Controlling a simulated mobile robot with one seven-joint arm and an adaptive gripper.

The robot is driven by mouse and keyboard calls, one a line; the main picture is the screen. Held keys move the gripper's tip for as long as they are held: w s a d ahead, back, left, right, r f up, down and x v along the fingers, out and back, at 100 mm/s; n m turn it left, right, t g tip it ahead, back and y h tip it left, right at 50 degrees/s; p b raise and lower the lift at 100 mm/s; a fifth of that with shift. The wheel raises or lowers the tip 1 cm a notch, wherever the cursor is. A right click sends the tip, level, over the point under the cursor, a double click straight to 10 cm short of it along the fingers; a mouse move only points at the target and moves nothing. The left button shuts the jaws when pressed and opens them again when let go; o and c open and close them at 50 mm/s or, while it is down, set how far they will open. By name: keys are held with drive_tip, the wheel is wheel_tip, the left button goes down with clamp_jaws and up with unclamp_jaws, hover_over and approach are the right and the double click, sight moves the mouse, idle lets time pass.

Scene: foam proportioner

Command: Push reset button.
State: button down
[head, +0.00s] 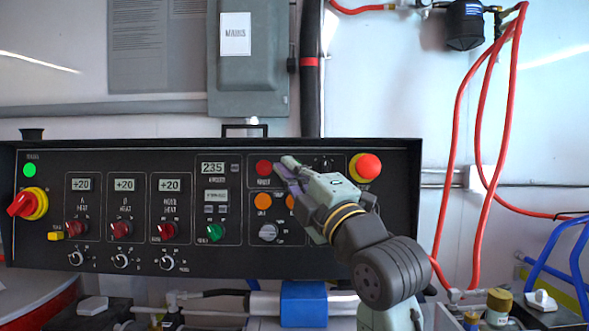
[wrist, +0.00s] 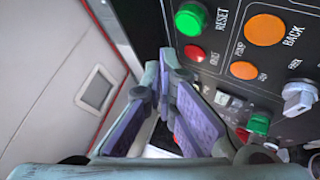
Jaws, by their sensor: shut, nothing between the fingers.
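The reset button is a round green button (wrist: 190,18) on the black panel, with the word RESET beside it in the wrist view. My gripper's fingertips (wrist: 162,62) lie below and left of it in that view. In the head view my gripper (head: 284,167) is in front of the panel, just right of a red button (head: 264,168); I cannot make out the green reset button there, as the gripper covers that area. The fingers are shut and hold nothing. I cannot tell how far the tips are from the panel.
A small red light (wrist: 194,53) sits beside the reset button. Orange buttons (wrist: 265,30) and a grey knob (wrist: 299,97) are close by. A red mushroom button (head: 368,167) on a yellow base is right of my gripper. Red hoses (head: 459,150) hang at the right.

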drive_tip(key=s, duration=0.3)
drive_tip(key=shift+r, duration=0.25)
drive_tip(key=shift+f, duration=0.1)
idle(0.4)
